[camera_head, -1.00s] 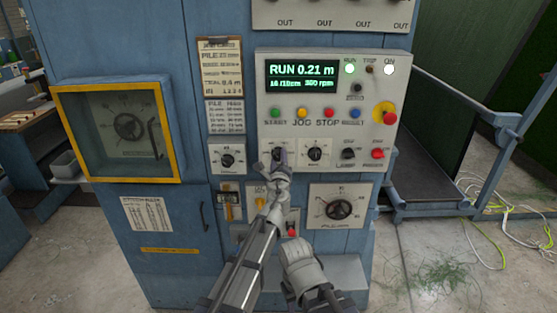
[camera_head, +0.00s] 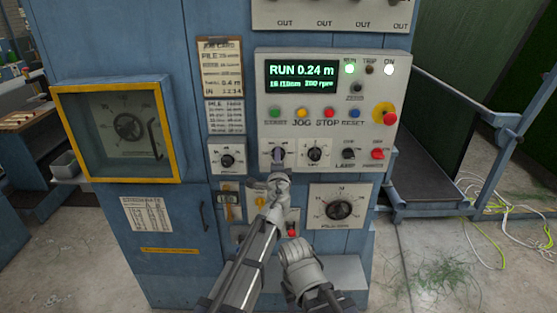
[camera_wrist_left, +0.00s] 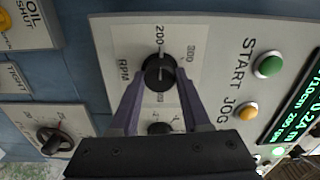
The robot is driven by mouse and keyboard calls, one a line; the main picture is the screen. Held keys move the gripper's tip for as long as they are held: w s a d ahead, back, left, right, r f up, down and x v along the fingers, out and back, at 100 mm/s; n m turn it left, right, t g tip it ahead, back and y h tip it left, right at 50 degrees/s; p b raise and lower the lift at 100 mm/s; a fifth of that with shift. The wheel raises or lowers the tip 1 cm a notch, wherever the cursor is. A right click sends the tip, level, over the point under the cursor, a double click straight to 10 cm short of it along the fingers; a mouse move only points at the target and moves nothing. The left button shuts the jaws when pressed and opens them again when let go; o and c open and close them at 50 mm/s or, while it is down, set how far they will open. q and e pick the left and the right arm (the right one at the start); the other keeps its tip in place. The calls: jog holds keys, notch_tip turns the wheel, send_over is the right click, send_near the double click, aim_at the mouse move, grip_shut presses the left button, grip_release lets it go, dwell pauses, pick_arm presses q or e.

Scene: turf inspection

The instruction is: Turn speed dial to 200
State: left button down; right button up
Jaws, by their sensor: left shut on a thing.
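The speed dial (camera_wrist_left: 158,72) is a round black knob on a white plate marked RPM, with 200 and 300 printed around it. Its light pointer line appears to face the 200 mark in the left wrist view. My left gripper (camera_wrist_left: 160,78) is shut on the knob, one finger on each side. In the head view my left gripper (camera_head: 278,160) covers most of the dial plate (camera_head: 270,144). My right gripper's fingers do not show.
A second small dial (camera_head: 315,153) sits close right of the gripper, and another (camera_head: 227,159) to the left. Coloured buttons (camera_head: 302,113) run above. A red stop button on yellow (camera_head: 386,114) is at right. The larger pile dial (camera_head: 339,210) is below.

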pick_arm(q)
jog(key=shift+s+n, duration=0.1)
jog(key=shift+n, duration=0.4)
jog(key=shift+c, duration=1.8)
grip_release()
jog(key=s, duration=0.7)
jog(key=shift+s, duration=0.35)
